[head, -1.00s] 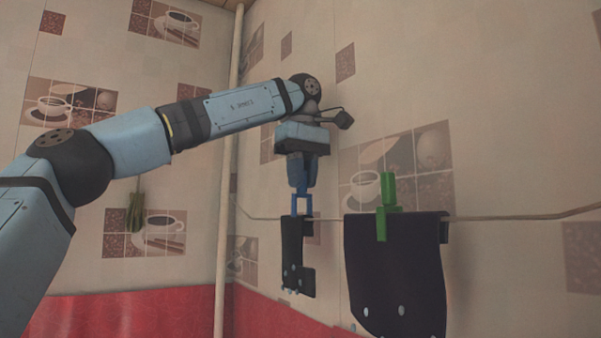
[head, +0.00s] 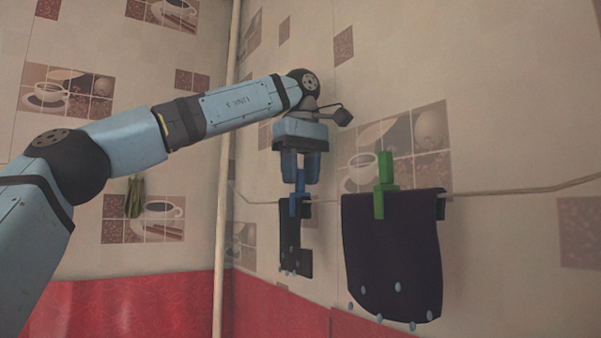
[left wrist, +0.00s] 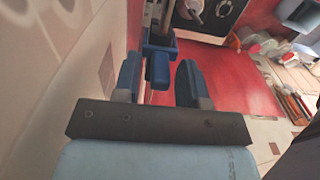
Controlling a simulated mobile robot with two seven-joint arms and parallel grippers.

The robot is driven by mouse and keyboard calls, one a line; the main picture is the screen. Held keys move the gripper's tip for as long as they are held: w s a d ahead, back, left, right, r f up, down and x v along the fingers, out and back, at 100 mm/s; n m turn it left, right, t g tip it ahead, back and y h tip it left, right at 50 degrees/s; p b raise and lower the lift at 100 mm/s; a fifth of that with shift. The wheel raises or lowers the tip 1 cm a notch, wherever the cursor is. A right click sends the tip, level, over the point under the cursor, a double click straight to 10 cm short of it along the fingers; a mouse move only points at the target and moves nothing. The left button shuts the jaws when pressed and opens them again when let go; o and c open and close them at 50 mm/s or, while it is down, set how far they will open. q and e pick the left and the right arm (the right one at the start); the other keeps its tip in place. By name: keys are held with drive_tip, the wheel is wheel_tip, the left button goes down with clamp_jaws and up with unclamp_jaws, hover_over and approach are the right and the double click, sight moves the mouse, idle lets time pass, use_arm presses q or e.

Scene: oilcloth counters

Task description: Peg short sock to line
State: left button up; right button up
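The short sock (head: 289,238) is small and dark with pale dots near its lower end. It hangs over the line (head: 500,192) in the head view. A blue peg (head: 299,192) stands upright on the line at the top of this sock. My left gripper (head: 301,179) is just above, its two fingers spread on either side of the peg's upper end. In the left wrist view, the fingers (left wrist: 158,76) are apart, with a gap to the blue peg (left wrist: 159,66). My right gripper is in neither view.
A larger dark purple cloth piece (head: 395,255) with pale dots hangs to the right, with a green peg (head: 384,188) on it. A pale vertical pipe (head: 222,200) runs up the corner at left. The line is bare at right.

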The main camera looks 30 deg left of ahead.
use_arm(q)
drive_tip(key=shift+o, duration=0.5)
drive_tip(key=shift+r, duration=0.15)
wheel_tip(320, 180, up, 4)
drive_tip(key=shift+r+p, duration=0.1)
drive_tip(key=shift+p, duration=1)
drive_tip(key=shift+r, duration=0.8)
drive_tip(key=shift+s+d+r, duration=0.1)
drive_tip(key=shift+r, duration=0.6)
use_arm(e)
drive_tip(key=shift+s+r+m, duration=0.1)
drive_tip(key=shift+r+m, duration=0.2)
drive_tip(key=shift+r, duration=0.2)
